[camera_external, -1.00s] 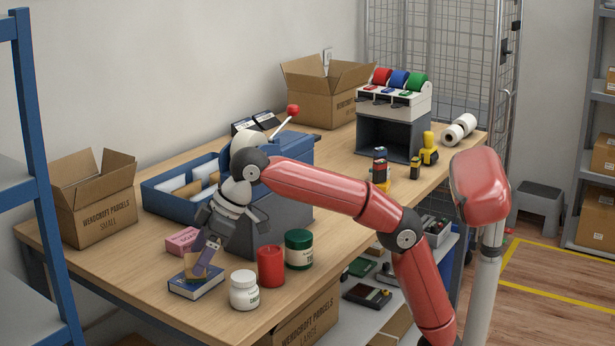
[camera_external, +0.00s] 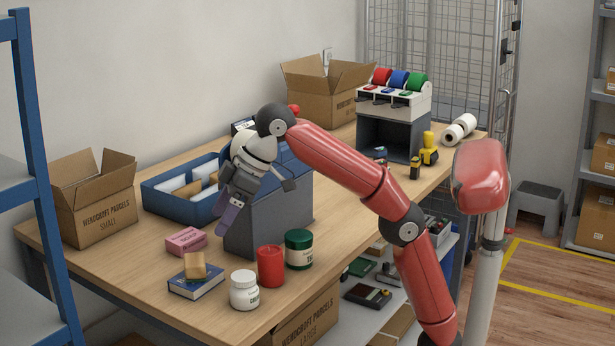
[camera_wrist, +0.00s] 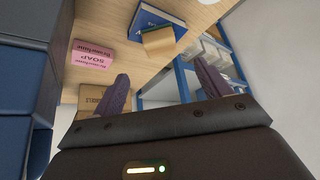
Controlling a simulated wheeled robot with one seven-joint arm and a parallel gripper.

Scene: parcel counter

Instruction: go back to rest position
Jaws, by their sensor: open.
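My gripper (camera_external: 226,220) is open and empty above the counter, just left of the dark grey box (camera_external: 270,215) and tilted downward. Its two purple fingers stand well apart in the wrist view (camera_wrist: 163,92). A small tan block (camera_external: 194,265) lies on a blue book (camera_external: 196,285) below and to the left of the gripper, apart from it. In the wrist view the tan block (camera_wrist: 160,42) and the blue book (camera_wrist: 148,20) show beyond the fingers.
A pink soap box (camera_external: 186,241), a white jar (camera_external: 244,290), a red cylinder (camera_external: 271,266) and a green-lidded jar (camera_external: 299,249) stand nearby. A blue tray (camera_external: 152,198) and open cartons (camera_external: 100,213) are further back. The air above the counter's front is free.

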